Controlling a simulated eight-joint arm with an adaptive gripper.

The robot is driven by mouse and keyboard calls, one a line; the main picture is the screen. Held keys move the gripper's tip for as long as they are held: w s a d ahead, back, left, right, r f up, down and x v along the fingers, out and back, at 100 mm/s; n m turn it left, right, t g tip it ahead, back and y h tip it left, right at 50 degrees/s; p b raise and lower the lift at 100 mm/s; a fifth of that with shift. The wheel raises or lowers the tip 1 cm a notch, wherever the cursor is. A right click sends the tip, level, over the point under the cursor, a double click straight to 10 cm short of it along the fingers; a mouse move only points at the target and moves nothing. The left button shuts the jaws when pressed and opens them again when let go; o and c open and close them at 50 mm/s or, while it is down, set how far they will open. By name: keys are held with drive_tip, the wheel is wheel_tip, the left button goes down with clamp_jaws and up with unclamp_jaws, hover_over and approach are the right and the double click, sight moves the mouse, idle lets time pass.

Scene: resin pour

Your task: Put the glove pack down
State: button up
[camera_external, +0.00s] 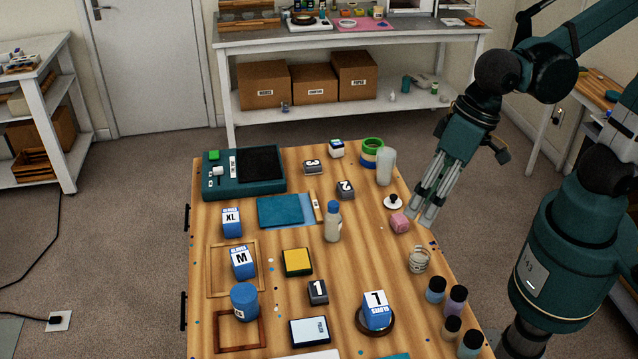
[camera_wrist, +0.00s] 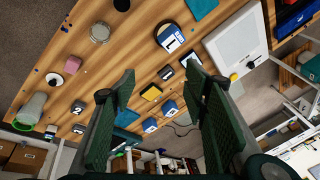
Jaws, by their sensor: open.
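Several blue-and-white glove packs are on the wooden table. The L pack (camera_external: 376,309) sits upright on a round dark base near the front, its letter upside down; it also shows in the wrist view (camera_wrist: 169,38). The M pack (camera_external: 242,262) stands within a light wooden frame (camera_external: 210,264), and the XL pack (camera_external: 231,222) stands behind it. A small blue-and-white box (camera_external: 336,148) stands at the back; its label is unreadable. My gripper (camera_external: 423,217) is at the table's right edge, beside a pink cube (camera_external: 400,223). In the wrist view its fingers (camera_wrist: 160,77) are apart with nothing between them.
Small jars (camera_external: 456,300) line the front right. A teal device (camera_external: 245,188) is at back left. Bare wood shows between items.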

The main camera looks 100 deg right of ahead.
drive_tip(key=s+d+r+n+t, duration=0.3)
drive_tip(key=s+r+n, duration=0.1)
drive_tip(key=s+n, duration=0.4)
drive_tip(key=shift+s+r, duration=0.25)
drive_tip(key=shift+s, duration=0.85)
drive_tip(key=shift+f, duration=0.1)
wheel_tip(320, 180, down, 22)
drive_tip(key=b, duration=2.1)
drive_tip(key=shift+r+b, duration=0.25)
drive_tip(key=shift+b, duration=0.05)
idle(2.7)
